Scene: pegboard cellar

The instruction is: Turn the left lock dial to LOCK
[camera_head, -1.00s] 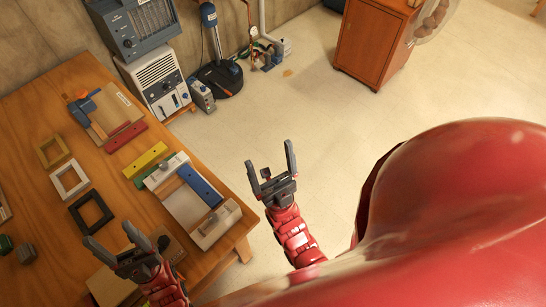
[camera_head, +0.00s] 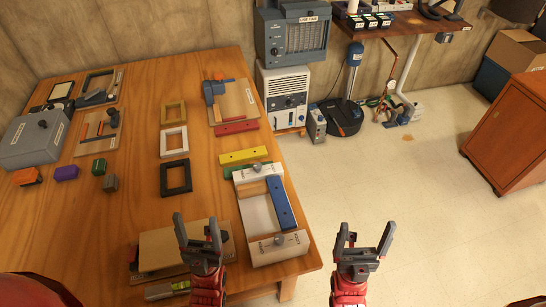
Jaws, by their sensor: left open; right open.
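Several knobs show on the wooden table, and the labels are too small to tell which is the left lock dial. One round knob (camera_head: 257,168) sits on a white block at the far end of a frame with a blue bar. Another knob (camera_head: 280,240) sits on the frame's near, pale block, which bears small dark lettering. A grey box (camera_head: 27,145) at the far left also has a dark knob (camera_head: 43,124). My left gripper (camera_head: 197,222) is open and empty, just left of the near block. My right gripper (camera_head: 365,228) is open and empty, right of the table edge.
The wooden table (camera_head: 135,205) carries yellow (camera_head: 243,156) and red bars, three square frames, small coloured blocks and a board beside my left gripper. Grey and white machines (camera_head: 283,92) stand beyond its far right corner.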

